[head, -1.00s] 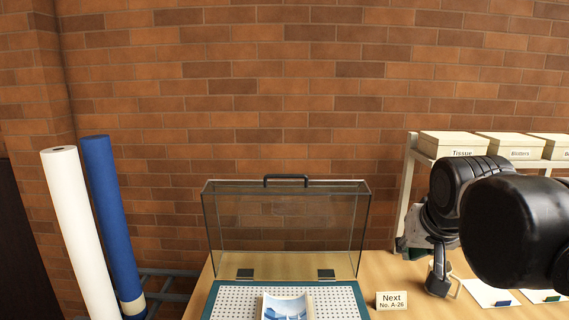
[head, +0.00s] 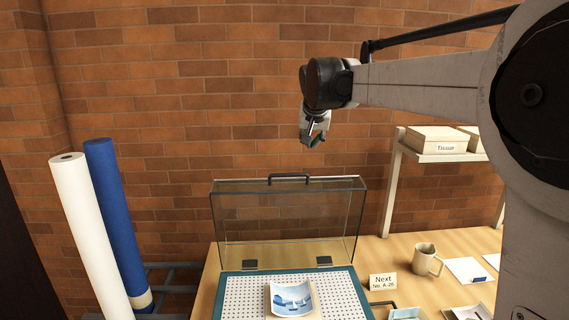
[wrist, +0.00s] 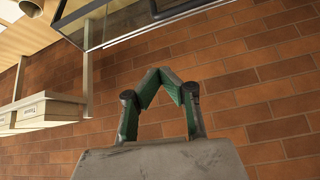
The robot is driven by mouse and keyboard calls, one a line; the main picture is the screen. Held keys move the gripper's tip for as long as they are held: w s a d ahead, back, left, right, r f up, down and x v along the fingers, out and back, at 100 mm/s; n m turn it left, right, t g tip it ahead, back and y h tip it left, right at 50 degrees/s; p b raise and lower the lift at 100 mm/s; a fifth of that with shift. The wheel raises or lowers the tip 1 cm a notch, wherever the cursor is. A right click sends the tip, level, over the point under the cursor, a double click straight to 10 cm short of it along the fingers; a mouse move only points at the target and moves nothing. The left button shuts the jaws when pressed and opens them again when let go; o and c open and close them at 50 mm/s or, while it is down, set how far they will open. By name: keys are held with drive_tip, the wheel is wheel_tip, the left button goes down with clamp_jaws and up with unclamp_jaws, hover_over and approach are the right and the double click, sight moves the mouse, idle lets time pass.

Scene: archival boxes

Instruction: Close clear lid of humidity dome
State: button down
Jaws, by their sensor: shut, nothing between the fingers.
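The humidity dome's clear lid (head: 285,215) stands raised, hinged at the back of its teal-rimmed base (head: 225,285). A dark handle (head: 289,179) sits on the lid's upper edge. A blue-and-white picture (head: 291,299) lies on the perforated tray inside the base. My gripper (head: 316,141) hangs above and to the right of the handle, apart from the lid. In the wrist view my gripper (wrist: 161,71) has its green-lined fingers meeting at the tips, with nothing between them. Part of the lid (wrist: 125,20) shows at the top of the wrist view.
A mug (head: 425,260) and a "Next No. A-26" card (head: 383,282) stand on the table right of the dome. A shelf with boxes (head: 437,139) is at the right. White (head: 90,240) and blue (head: 117,220) rolls lean at the left. A brick wall is behind.

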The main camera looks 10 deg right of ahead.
drive_tip(key=p+x, duration=0.2)
drive_tip(key=x, duration=0.8)
drive_tip(key=shift+w+r, duration=0.1)
drive_tip(key=shift+r, duration=0.05)
drive_tip(key=shift+s+a+f, duration=0.15)
drive_tip(key=shift+s+f, duration=0.1)
drive_tip(key=shift+s+a+f+p, duration=0.15)
drive_tip(key=shift+s+p, duration=0.1)
drive_tip(key=shift+s, duration=0.3)
drive_tip(key=shift+s+a+p, duration=0.2)
drive_tip(key=shift+s, duration=0.35)
drive_tip(key=shift+s+a+f, duration=0.1)
drive_tip(key=shift+s+f, duration=0.15)
drive_tip(key=shift+f, duration=0.1)
drive_tip(key=shift+s, duration=0.25)
